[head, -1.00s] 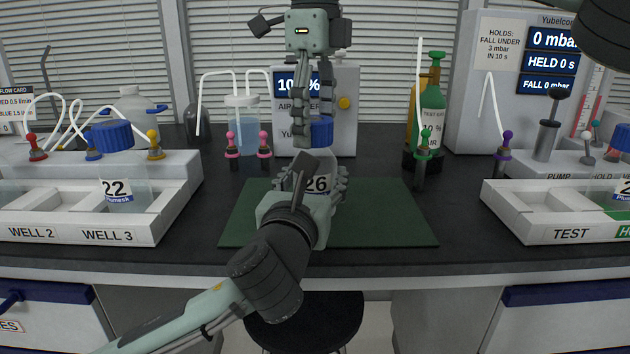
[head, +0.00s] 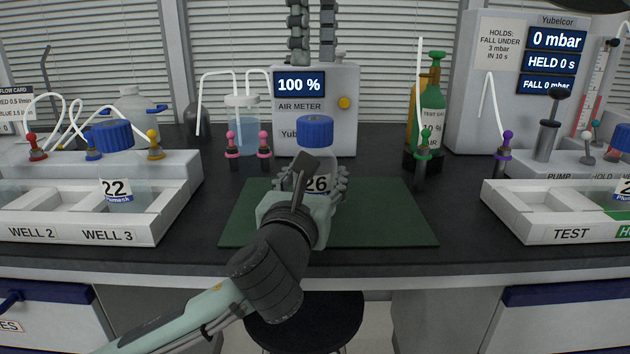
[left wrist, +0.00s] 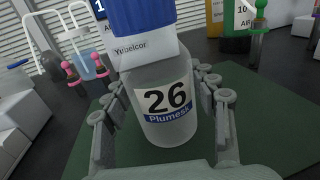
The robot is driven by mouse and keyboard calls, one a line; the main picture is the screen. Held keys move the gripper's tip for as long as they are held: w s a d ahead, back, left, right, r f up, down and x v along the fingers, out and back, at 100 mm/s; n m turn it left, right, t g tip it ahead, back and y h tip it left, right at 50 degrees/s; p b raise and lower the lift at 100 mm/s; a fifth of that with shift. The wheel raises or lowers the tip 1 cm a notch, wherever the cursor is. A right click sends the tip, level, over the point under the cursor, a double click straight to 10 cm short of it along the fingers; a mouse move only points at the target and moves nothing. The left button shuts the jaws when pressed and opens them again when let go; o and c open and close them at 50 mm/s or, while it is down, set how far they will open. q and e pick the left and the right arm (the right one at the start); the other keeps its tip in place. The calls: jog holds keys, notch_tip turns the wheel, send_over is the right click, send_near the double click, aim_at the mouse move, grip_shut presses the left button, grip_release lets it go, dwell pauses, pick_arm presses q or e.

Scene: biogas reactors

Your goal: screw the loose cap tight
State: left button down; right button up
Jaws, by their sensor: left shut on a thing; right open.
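A clear bottle labelled 26 (head: 319,165) stands upright over the green mat (head: 385,215). A blue cap (head: 315,130) sits on its top; I cannot tell how tight it is. My left gripper (head: 312,186) is shut around the bottle's body, below the cap. In the left wrist view the fingers stand on both sides of the bottle (left wrist: 165,128), and the cap (left wrist: 152,14) is cut off at the top. My right gripper (head: 312,50) is open and empty above the cap, fingers pointing down, clear of it; its upper part is out of view.
The air meter (head: 340,120), reading 100 %, stands behind the bottle. A white tray with a bottle labelled 22 (head: 116,188) is at left, another tray (head: 530,235) at right. A green gas cylinder (head: 432,105) stands back right. The mat is otherwise clear.

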aim_at(311, 188)
dwell(0.3)
pick_arm(q)
jog(key=shift+c, duration=2.1)
grip_release()
jog(key=s, duration=0.2)
jog(key=s+a, duration=0.1)
jog(key=s, duration=0.4)
jog(key=shift+s+a, duration=0.2)
jog(key=shift+a, duration=0.05)
jog(key=shift+f, duration=0.1)
